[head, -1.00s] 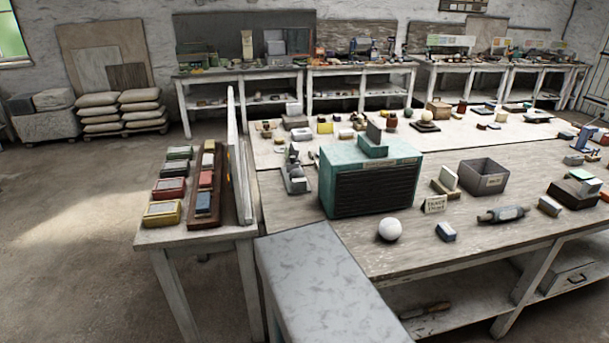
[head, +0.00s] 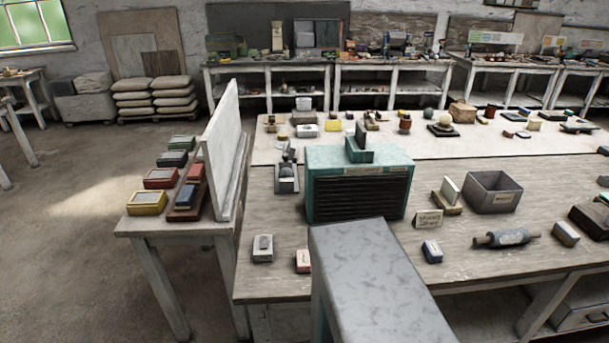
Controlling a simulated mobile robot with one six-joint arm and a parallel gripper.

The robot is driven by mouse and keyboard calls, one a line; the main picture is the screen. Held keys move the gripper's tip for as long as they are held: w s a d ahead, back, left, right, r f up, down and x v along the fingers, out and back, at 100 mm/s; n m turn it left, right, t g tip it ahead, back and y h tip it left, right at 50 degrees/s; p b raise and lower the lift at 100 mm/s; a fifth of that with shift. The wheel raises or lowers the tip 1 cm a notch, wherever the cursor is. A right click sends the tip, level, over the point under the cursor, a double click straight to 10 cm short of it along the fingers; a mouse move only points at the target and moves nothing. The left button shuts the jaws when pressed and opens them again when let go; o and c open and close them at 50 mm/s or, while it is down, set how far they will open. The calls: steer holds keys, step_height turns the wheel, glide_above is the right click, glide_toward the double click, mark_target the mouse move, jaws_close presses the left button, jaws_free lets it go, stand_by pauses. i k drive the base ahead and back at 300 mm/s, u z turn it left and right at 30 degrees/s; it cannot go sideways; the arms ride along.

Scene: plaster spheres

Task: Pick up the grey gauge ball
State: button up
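A pale ball that stood near the front of the table is out of sight now. A cream ball (head: 445,118) rests on a dark base on the pale far part of the table, and it does not look grey. My gripper is not in view.
A teal box with a dark slatted front (head: 358,186) stands on the table (head: 450,272). Right of it are an open grey bin (head: 494,192), a small sign (head: 428,218) and a roller (head: 506,238). An upright white panel (head: 222,150) edges the left bench. A grey speckled shape hides the table's front middle.

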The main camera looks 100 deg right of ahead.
mark_target(284, 173)
steer(key=u, duration=0.6)
steer(key=k, duration=0.25)
steer(key=z, duration=2.05)
steer(key=i, duration=1)
steer(key=z, duration=0.15)
steer(key=k, duration=0.75)
